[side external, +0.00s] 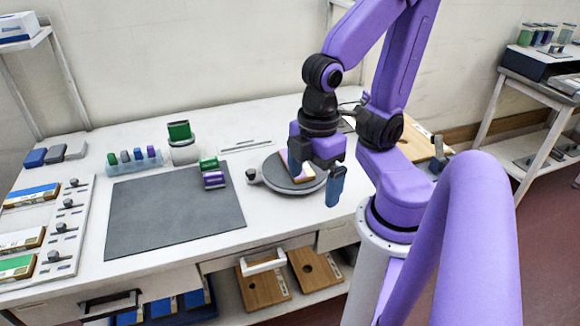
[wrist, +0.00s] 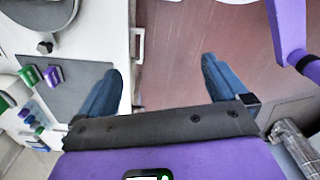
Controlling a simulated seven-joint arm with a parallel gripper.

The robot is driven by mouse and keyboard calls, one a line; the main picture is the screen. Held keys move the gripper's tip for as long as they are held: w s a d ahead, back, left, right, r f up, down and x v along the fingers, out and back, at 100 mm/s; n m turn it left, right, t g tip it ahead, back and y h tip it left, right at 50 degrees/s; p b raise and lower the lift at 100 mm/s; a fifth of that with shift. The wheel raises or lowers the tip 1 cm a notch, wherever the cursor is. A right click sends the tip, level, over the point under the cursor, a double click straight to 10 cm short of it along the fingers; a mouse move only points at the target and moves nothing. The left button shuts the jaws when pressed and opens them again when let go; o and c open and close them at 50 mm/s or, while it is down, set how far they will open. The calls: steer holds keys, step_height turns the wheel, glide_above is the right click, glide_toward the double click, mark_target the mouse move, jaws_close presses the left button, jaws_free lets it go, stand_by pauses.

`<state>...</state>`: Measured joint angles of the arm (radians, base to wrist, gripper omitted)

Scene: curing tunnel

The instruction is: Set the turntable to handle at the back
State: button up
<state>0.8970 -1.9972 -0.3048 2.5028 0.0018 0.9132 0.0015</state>
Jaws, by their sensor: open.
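The turntable (side external: 312,184) is a grey disc on the white table, with a pale and brown block on top. Its handle (side external: 252,175), a small knob, sticks out on the left side, toward the dark mat. In the wrist view, part of the turntable (wrist: 60,18) shows at the upper left, with its handle (wrist: 45,47) at the lower edge of the disc. My gripper (side external: 315,170) is open and empty, its blue fingers in front of the disc in the side view. In the wrist view my gripper (wrist: 160,88) is away from the handle, which lies beyond the left finger.
A dark mat (side external: 170,213) lies left of the turntable. A green stamp (side external: 209,162) and a purple stamp (side external: 214,180) stand at its right edge. A cup (side external: 183,148) and a rack of small pieces (side external: 135,162) stand behind. A drawer handle (side external: 263,265) juts from the table front.

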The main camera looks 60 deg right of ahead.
stand_by(0.4)
steer(key=shift+w, duration=0.2)
steer(key=c, duration=0.8)
step_height(320, 180, up, 2)
steer(key=m, duration=1.8)
glide_above(250, 170)
step_height(250, 170, down, 17)
steer(key=shift+f, duration=0.1)
jaws_close()
